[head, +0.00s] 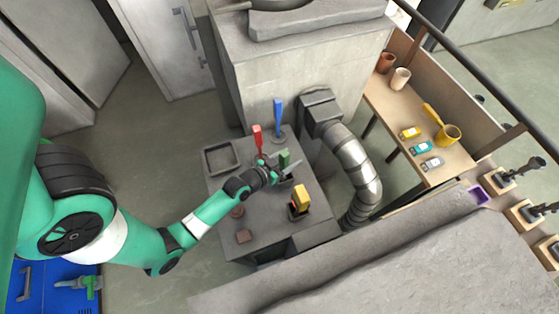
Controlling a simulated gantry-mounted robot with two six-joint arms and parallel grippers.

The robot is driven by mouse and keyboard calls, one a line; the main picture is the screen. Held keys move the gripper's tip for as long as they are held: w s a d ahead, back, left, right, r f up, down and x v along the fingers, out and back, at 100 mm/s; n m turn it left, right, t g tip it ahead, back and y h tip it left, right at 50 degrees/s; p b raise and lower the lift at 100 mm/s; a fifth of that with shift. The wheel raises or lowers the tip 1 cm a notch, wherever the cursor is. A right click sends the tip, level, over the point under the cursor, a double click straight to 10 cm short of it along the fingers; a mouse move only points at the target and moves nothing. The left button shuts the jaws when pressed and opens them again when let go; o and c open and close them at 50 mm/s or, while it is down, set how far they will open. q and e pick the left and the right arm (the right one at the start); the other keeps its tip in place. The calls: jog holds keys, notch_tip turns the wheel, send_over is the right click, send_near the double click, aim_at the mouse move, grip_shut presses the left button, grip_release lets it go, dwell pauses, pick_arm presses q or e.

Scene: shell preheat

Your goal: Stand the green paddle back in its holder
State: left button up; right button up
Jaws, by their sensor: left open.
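The green paddle (284,157) shows its green end upright beside my left gripper, on the dark grey bench top. Its lower part is hidden by the gripper. I cannot tell whether its foot is in a holder. My left gripper (287,168) is open, with its fingers close around or beside the green paddle; contact is unclear. A red paddle (257,139) and a blue paddle (278,113) stand upright behind it. The blue one rises from a small dark holder (279,134). My right gripper is not in view.
A shallow grey tray (207,167) lies left of the paddles. A yellow and black object (300,200) stands in front, right of my arm. A silver duct (352,165) borders the bench on the right.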

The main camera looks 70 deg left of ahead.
pick_arm(q)
jog(key=v, duration=1.1)
jog(key=shift+s, duration=0.25)
jog(key=shift+d+r, duration=0.1)
